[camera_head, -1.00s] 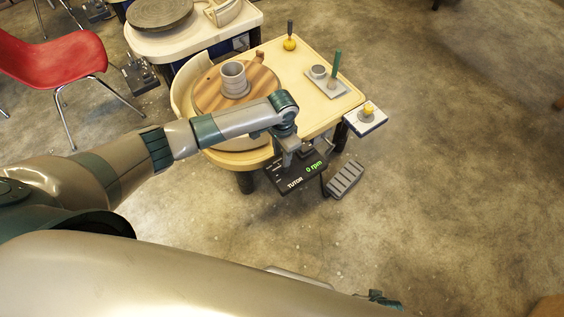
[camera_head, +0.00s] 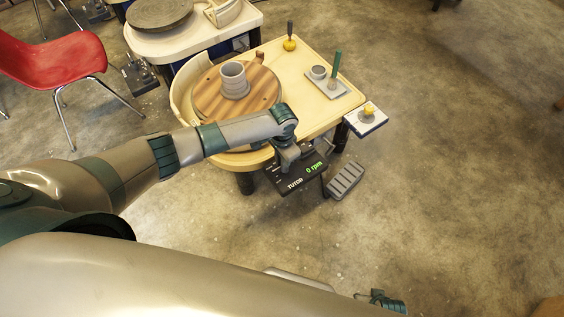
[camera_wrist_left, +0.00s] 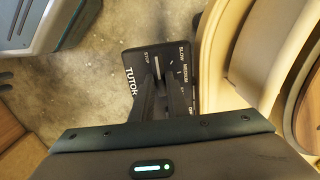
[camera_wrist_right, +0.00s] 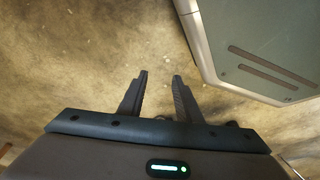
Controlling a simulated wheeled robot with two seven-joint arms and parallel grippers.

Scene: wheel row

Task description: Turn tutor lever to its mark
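The black tutor panel (camera_head: 293,178) hangs at the front edge of the cream wheel table and its green display reads 0 rpm. In the left wrist view the panel (camera_wrist_left: 130,62) shows STOP, SLOW and MEDIUM marks, with a pale line near the fingers. The lever cannot be made out apart from the dark fingers. My left gripper (camera_head: 284,165) is down at the panel; in its wrist view the fingers (camera_wrist_left: 165,90) are close together over the panel, and their grip is unclear. My right gripper (camera_wrist_right: 160,80) is open and empty over bare floor.
The cream table (camera_head: 285,62) carries a round wooden bat (camera_head: 262,92) with a grey clay pot (camera_head: 234,79). A grey foot pedal (camera_head: 345,180) lies right of the panel. A small side plate (camera_head: 366,120) has a yellow knob. The floor at right is clear.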

